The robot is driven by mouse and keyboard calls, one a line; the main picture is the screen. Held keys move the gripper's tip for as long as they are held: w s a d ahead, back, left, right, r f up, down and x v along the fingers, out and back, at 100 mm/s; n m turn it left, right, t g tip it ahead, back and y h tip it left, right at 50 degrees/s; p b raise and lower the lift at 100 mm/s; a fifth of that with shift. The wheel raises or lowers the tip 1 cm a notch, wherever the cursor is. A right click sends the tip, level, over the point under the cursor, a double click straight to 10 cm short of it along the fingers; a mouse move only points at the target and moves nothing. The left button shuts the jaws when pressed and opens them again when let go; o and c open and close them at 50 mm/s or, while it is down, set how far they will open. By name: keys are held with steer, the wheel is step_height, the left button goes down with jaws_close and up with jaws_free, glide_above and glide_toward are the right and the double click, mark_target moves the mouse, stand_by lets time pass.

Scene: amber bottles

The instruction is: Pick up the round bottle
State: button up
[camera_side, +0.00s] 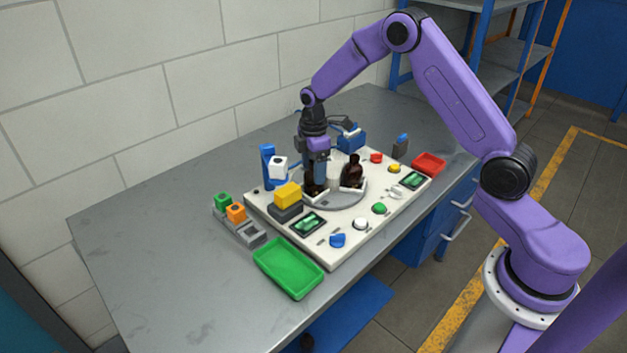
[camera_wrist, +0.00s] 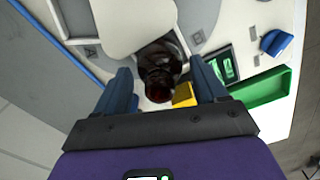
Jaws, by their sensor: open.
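Two dark amber bottles stand on a round grey turntable (camera_side: 335,203) in the side view. One bottle (camera_side: 316,188) is directly below my gripper (camera_side: 317,171), its upper part hidden by the fingers. The other bottle (camera_side: 352,172) stands to the right, clear of the gripper, with a narrow neck and wider body. I cannot tell for certain which is the round one. In the wrist view my gripper (camera_wrist: 165,88) is open, with a dark bottle (camera_wrist: 160,70) seen from above between its blue fingers. No contact between fingers and bottle is clear.
A white panel (camera_side: 345,238) carries buttons, screens and a yellow block (camera_side: 287,194) left of the gripper. A blue post (camera_side: 267,166) stands behind left. A green tray (camera_side: 288,267) lies in front and a red tray (camera_side: 429,163) at right.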

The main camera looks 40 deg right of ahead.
steer(key=shift+f, duration=0.5)
steer(key=c, duration=0.9)
steer(key=shift+o, duration=0.2)
steer(key=shift+r, duration=0.1)
